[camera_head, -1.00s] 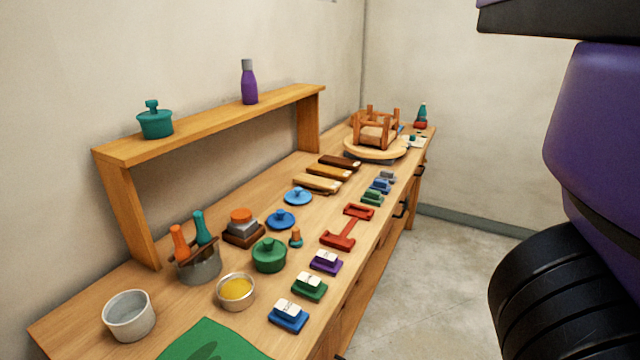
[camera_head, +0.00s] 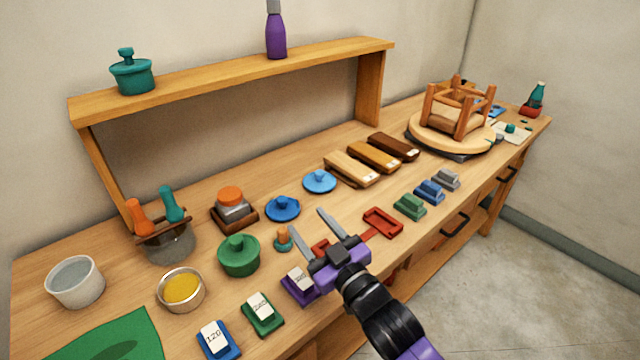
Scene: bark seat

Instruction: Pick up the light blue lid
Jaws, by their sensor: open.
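The light blue lid (camera_head: 320,181) lies on the workbench, a round disc with a small knob on top. A darker blue lid (camera_head: 283,208) lies to its left and nearer to me. My gripper (camera_head: 305,222) is open and empty above the bench, with its two grey fingers pointing toward the back. The light blue lid is beyond the fingertips, apart from them. My gripper and wrist hide part of the red holder (camera_head: 383,222).
A green lidded pot (camera_head: 239,255) and a small knobbed stopper (camera_head: 283,240) stand left of my gripper. Wooden blocks (camera_head: 350,169) lie right of the light blue lid. A raised shelf (camera_head: 240,75) spans the back. Several labelled blocks (camera_head: 262,313) line the front edge.

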